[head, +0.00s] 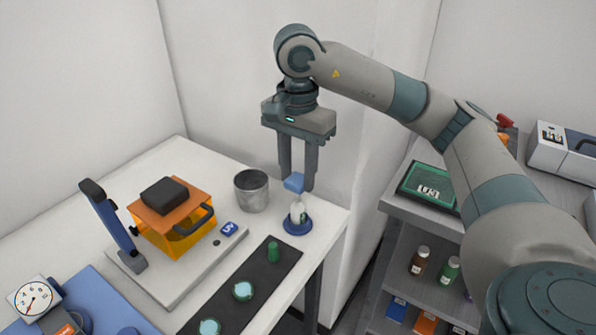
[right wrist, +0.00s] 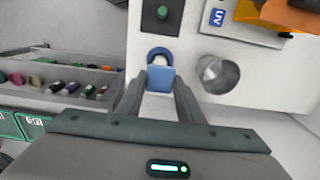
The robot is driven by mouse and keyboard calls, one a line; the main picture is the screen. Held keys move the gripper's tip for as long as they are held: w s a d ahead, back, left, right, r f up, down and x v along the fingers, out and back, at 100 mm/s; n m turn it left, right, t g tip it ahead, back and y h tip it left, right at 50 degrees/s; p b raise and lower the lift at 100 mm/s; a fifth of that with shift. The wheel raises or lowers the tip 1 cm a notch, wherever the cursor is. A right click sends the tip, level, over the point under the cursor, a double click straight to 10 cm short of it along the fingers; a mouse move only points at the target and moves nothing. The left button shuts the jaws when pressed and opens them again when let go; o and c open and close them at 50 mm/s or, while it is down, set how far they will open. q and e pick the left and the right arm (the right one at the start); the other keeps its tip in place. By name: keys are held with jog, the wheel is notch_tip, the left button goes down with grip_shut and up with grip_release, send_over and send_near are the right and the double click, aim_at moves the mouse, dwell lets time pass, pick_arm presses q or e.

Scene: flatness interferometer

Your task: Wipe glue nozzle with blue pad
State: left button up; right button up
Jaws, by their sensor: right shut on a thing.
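The blue pad (head: 294,182) is held between the fingertips of my right gripper (head: 298,180). It also shows in the right wrist view (right wrist: 160,79), between the two fingers. In the right wrist view the blue holder (right wrist: 160,52) shows just beyond the pad. My left gripper is in neither view.
A metal cup (head: 251,192) stands left of the bottle. A black mat (head: 262,279) with a green cylinder (head: 273,251) and pale green discs lies in front. An orange UV box (head: 172,222) stands at left. A grey shelf (head: 424,216) with small bottles is at right.

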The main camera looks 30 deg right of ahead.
pick_arm(q)
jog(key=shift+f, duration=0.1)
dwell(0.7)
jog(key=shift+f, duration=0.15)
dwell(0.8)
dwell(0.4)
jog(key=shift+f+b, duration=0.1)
jog(key=shift+b, duration=0.25)
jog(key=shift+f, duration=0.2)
dwell(0.4)
dwell(0.6)
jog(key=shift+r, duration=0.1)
dwell(0.9)
